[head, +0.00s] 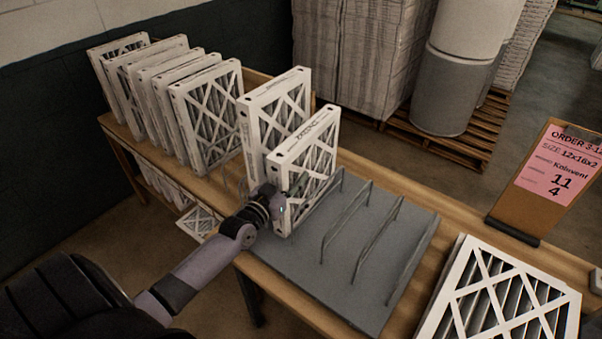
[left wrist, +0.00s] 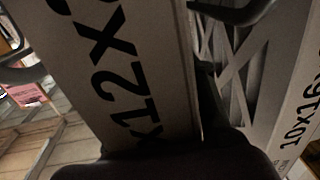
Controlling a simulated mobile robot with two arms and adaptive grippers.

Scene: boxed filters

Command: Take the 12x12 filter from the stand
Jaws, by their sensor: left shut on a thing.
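A white cardboard-framed filter (head: 312,172) with a lattice face stands upright at the left end of the grey wire-divider stand (head: 290,262). My left gripper (head: 277,203) is shut on its near edge. In the left wrist view, this filter (left wrist: 125,75) fills the middle, and its edge print reads "x12x", with the rest cut off or hidden. I cannot tell whether its bottom touches the stand. Right behind it is a larger filter (head: 272,110).
Several filters (head: 205,115) stand in a row on the wooden table at the back left. Stacked filters (head: 500,300) lie at the front right. A clipboard (head: 545,185) with a pink order sheet reading 12x16x2 stands at the right. The stand's right slots are empty.

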